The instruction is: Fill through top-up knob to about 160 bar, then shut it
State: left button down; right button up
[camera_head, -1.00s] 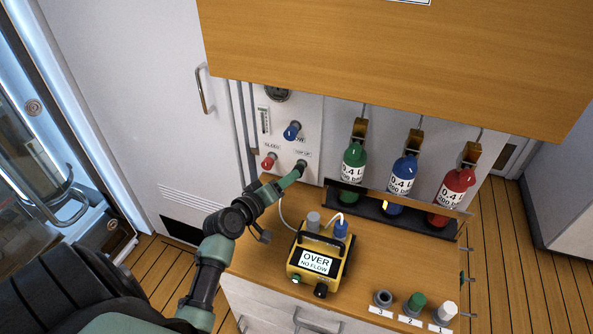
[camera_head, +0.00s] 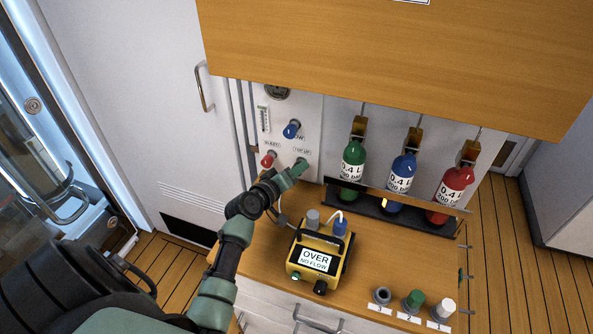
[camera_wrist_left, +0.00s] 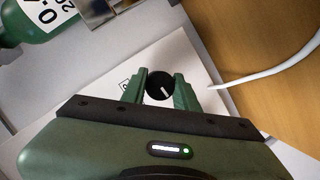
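The black top-up knob (camera_wrist_left: 159,87) has a white pointer line and sits between the two fingers of my left gripper (camera_wrist_left: 160,76). The fingers are close to its sides; I cannot tell whether they press on it. In the head view my left gripper (camera_head: 302,166) is at the lower right of the white valve panel (camera_head: 309,115) and hides the knob. A round gauge (camera_head: 278,92) is partly cut off by the wooden cabinet, and its reading is illegible. The yellow meter (camera_head: 319,263) shows "OVER NO FLOW". My right gripper is out of view.
A blue knob (camera_head: 292,129) and a red knob (camera_head: 268,160) are on the same panel. Green (camera_head: 353,162), blue (camera_head: 402,173) and red (camera_head: 454,188) bottles stand in a rack to the right. Several small caps stand at the counter's front right.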

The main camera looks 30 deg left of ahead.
pick_arm(q)
jog(key=n+b, duration=0.1)
jog(key=n+t+h+b, duration=0.1)
jog(key=b, duration=0.1)
jog(key=shift+f+b, duration=0.3)
jog(key=shift+f, duration=0.05)
jog(key=shift+n+b, duration=0.4)
jog(key=shift+n, duration=0.2)
jog(key=shift+r+n, duration=0.3)
jog(key=shift+n, duration=0.1)
jog(key=c, duration=1.1)
grip_release()
